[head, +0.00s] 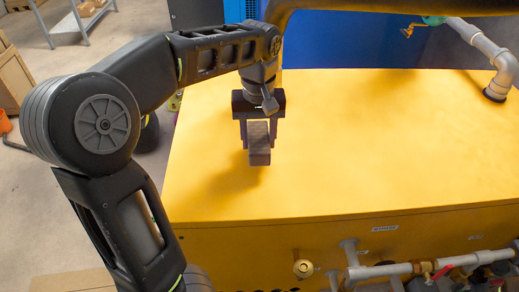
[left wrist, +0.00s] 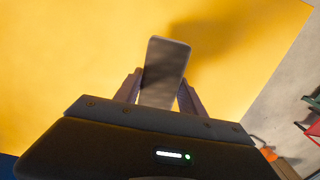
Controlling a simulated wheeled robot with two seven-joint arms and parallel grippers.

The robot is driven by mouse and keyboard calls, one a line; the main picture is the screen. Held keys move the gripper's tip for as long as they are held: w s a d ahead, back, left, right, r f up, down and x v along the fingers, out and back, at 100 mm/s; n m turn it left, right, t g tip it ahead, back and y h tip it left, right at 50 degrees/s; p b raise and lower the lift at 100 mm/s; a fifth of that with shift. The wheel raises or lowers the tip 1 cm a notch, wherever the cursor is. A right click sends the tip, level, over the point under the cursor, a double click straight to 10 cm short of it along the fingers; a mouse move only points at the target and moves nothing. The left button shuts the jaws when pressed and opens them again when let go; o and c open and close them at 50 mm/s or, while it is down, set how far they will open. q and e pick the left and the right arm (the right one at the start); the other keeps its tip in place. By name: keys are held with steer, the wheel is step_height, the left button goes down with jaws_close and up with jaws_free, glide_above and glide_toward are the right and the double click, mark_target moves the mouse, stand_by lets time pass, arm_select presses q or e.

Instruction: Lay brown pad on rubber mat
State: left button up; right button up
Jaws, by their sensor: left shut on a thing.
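The brown pad (head: 259,146) is a small dark brown block. My left gripper (head: 259,134) is shut on it, with one finger on each side. The pad hangs above the yellow top (head: 370,150), and a shadow falls to its left. In the left wrist view the pad (left wrist: 165,68) sticks out between the fingers (left wrist: 160,95) over plain yellow. I see no rubber mat in either view. My right gripper is not in view.
A grey pipe (head: 487,45) rises from the yellow top at the far right. Pipes and a brass valve (head: 303,267) run along the front face. A blue panel (head: 340,40) stands behind. Most of the yellow top is clear.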

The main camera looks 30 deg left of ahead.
arm_select(q)
steer(key=shift+a+f, duration=0.1)
step_height(320, 180, down, 3)
steer(key=b, duration=0.3)
steer(key=shift+f, duration=0.15)
steer(key=shift+f+b, duration=0.25)
steer(key=shift+b, duration=0.1)
steer(key=shift+r, duration=0.1)
steer(key=shift+f, duration=0.2)
steer(key=o, duration=1.5)
steer(key=shift+c, duration=0.2)
